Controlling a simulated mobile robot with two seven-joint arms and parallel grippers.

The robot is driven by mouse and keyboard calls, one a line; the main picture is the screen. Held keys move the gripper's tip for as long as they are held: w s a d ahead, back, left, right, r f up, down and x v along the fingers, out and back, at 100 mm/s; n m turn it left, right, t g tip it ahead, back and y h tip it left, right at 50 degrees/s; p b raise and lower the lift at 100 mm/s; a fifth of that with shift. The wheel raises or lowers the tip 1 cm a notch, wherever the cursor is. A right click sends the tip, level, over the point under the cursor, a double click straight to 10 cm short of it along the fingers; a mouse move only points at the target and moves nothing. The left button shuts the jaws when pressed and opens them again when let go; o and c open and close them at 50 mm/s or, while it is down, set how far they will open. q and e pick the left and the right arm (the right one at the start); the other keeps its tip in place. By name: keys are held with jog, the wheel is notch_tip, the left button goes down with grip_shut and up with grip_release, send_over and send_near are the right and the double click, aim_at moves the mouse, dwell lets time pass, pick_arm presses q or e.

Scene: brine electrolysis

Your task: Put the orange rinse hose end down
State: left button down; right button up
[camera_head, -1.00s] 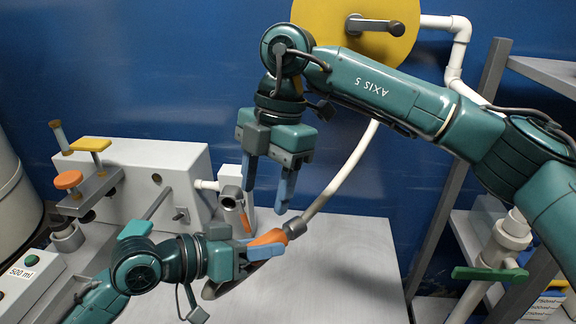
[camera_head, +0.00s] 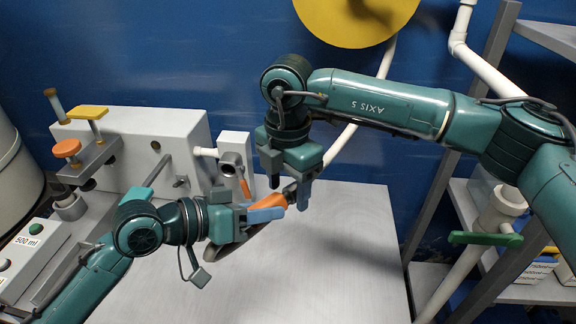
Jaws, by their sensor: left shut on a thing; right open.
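The orange rinse hose end (camera_head: 268,201) is held above the grey worktop (camera_head: 330,260), left of its middle. My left gripper (camera_head: 262,208), low in the picture, is shut on it with its blue fingers. My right gripper (camera_head: 288,188) is open and points down, its fingers on either side of the dark collar (camera_head: 290,193) at the hose end's upper right. I cannot tell whether they touch it. Part of the hose is hidden by my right arm.
A grey apparatus (camera_head: 150,140) with orange and yellow knobs stands at the left back, and a small pale block with a pipe fitting (camera_head: 232,165) stands beside it. A shelf rack with a green valve handle (camera_head: 485,239) is at the right. The front right worktop is clear.

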jog(key=shift+f, duration=0.4)
jog(key=shift+c, duration=0.3)
pick_arm(q)
jog(key=shift+s, duration=0.1)
pick_arm(e)
jog(key=c, duration=1)
pick_arm(q)
jog(key=c, duration=1.3)
grip_release()
pick_arm(e)
jog(key=shift+c, duration=0.2)
pick_arm(q)
jog(key=shift+o, duration=1.4)
